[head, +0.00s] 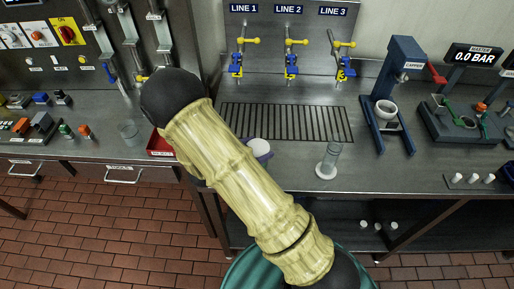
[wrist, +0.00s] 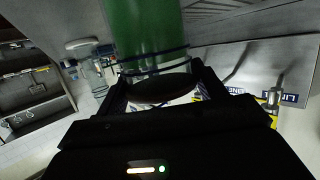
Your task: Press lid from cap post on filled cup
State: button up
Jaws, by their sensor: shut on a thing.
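In the wrist view a green cylinder with thin dark bands (wrist: 147,35), which looks like the green-filled cup, stands between the fingers of my gripper (wrist: 157,88). The gripper is shut on it near one end. In the head view my arm hides most of the gripper. A white round top (head: 259,147) shows just beside the arm; I cannot tell if it is a lid. Several small white caps (head: 474,179) stand in a row at the right front of the bench. The capper (head: 397,75) holds a white round piece (head: 386,108).
A clear cup (head: 331,156) stands on a white disc, right of the arm; it also shows in the wrist view (wrist: 97,70). The slotted drain (head: 310,123) lies below the line valves.

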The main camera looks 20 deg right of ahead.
jog(key=shift+f, duration=0.1)
jog(key=o, duration=1)
